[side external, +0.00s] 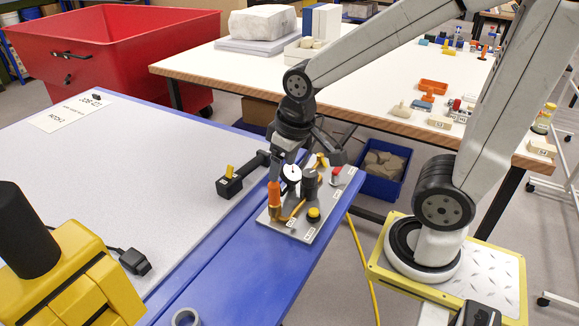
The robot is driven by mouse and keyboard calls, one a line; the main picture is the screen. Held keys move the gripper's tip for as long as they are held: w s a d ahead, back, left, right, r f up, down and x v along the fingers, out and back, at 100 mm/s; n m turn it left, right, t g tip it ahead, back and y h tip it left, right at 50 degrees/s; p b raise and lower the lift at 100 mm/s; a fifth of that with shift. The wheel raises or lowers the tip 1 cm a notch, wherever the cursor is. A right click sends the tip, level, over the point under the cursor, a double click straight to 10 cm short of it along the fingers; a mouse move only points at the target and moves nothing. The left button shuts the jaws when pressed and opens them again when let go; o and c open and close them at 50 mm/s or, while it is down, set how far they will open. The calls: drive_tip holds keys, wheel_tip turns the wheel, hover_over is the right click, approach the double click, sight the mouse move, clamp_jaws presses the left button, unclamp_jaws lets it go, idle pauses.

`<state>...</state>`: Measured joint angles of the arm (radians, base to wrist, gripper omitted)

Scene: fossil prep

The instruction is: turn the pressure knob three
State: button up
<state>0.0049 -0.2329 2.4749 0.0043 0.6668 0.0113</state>
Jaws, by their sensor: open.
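A grey control panel (327,205) lies on the blue edge of the bench. It carries a white round gauge (291,173), a black knob (309,184), a red-topped button (336,175), a yellow button (313,214) and an orange upright part (274,198) with a yellow pipe. The black knob seems to be the pressure knob; its markings are too small to read. My gripper (304,168) points down over the back of the panel with its jaws apart. Its fingers hide part of the panel, and I cannot tell whether they touch anything there.
A black clamp-like block (232,185) with a yellow lever sits left of the panel. A yellow machine (80,280) stands at the front left, and a tape roll (186,317) lies at the front. The grey bench top (120,180) is mostly clear. A white table (370,80) stands behind.

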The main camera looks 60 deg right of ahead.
drive_tip(key=d+m, duration=0.3)
drive_tip(key=m, duration=0.2)
drive_tip(key=m+t+y, duration=0.1)
drive_tip(key=m+y, duration=0.2)
drive_tip(key=m, duration=2)
approach(310, 173)
drive_tip(key=shift+x, duration=1.15)
drive_tip(key=shift+w+a+f, duration=0.1)
drive_tip(key=shift+f, duration=0.05)
drive_tip(key=shift+x, duration=3.7)
drive_tip(key=shift+c, duration=0.2)
